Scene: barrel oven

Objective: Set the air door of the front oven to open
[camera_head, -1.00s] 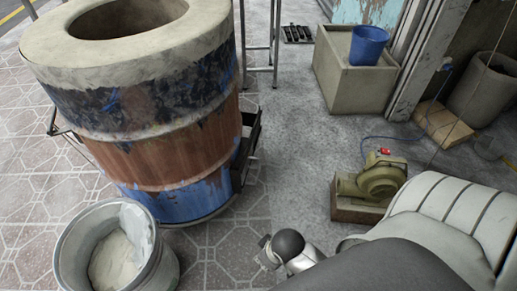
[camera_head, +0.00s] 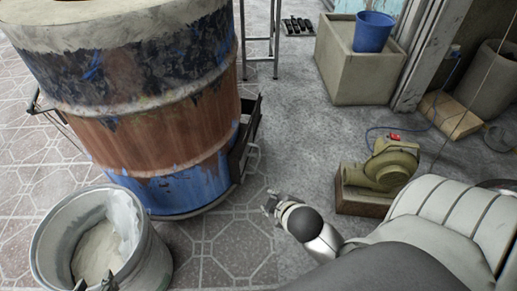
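The barrel oven (camera_head: 150,140) stands at the left, banded dark blue, rust brown and blue, with a pale rim cut off by the top edge. A dark metal frame (camera_head: 246,140) sticks out from its lower right side, seen nearly edge-on. I cannot tell the air door's position there. My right gripper (camera_head: 268,204) is small, low over the floor, right of and apart from the oven and its frame. Its fingers are too small to tell open from shut. Small dark tips at the bottom edge over the bucket may be my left gripper, mostly cut off.
A metal bucket (camera_head: 50,240) with pale powder stands in front of the oven. A green blower (camera_head: 385,168) sits on a wooden block right of my gripper. A concrete box (camera_head: 350,75) with a blue bucket (camera_head: 372,32) stands behind.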

